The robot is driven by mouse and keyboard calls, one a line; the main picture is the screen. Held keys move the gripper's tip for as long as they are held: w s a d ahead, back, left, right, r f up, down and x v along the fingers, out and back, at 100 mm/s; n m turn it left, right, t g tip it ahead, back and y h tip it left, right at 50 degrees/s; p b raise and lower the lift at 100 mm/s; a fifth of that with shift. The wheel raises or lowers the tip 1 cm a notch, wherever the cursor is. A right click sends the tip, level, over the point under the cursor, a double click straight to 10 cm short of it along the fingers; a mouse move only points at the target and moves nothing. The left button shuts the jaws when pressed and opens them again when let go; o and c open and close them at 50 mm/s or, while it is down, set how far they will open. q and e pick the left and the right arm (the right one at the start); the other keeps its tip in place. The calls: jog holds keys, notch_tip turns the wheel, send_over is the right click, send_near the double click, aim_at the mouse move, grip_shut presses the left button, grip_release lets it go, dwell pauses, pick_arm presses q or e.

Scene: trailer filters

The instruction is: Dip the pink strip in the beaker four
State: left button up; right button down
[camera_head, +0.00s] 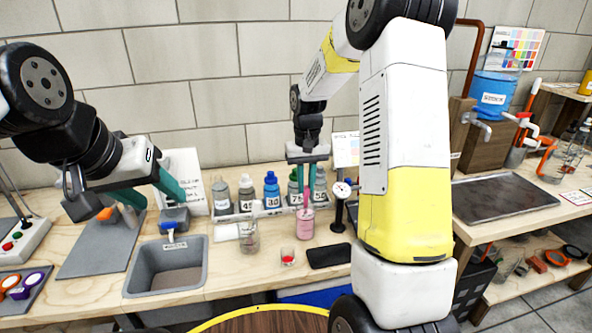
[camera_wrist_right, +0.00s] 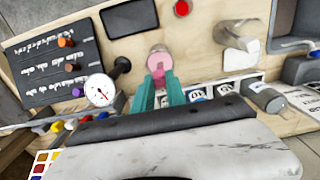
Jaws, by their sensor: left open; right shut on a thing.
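My right gripper (camera_head: 306,182) is shut on the pink strip (camera_head: 306,197), which hangs down between its teal fingers. The strip is over a small clear beaker with pink liquid (camera_head: 305,226), its lower end at the mouth. I cannot tell whether the tip touches the liquid. In the right wrist view the strip (camera_wrist_right: 158,76) lines up with the round pink beaker (camera_wrist_right: 159,57) beyond the right fingertips (camera_wrist_right: 157,88). No number is readable on this beaker. My left gripper (camera_head: 152,196) is open and empty at the left, above the grey board.
Several labelled bottles (camera_head: 272,190) stand in a row behind. A clear beaker (camera_head: 249,238) stands left, a dial gauge (camera_head: 342,190) right. A grey basin (camera_head: 190,281) is at the left.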

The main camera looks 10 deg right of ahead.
jog(key=shift+f, duration=2)
dwell(0.8)
jog(key=shift+r, duration=5.15)
jog(key=shift+r, duration=2.5)
jog(key=shift+f, duration=0.1)
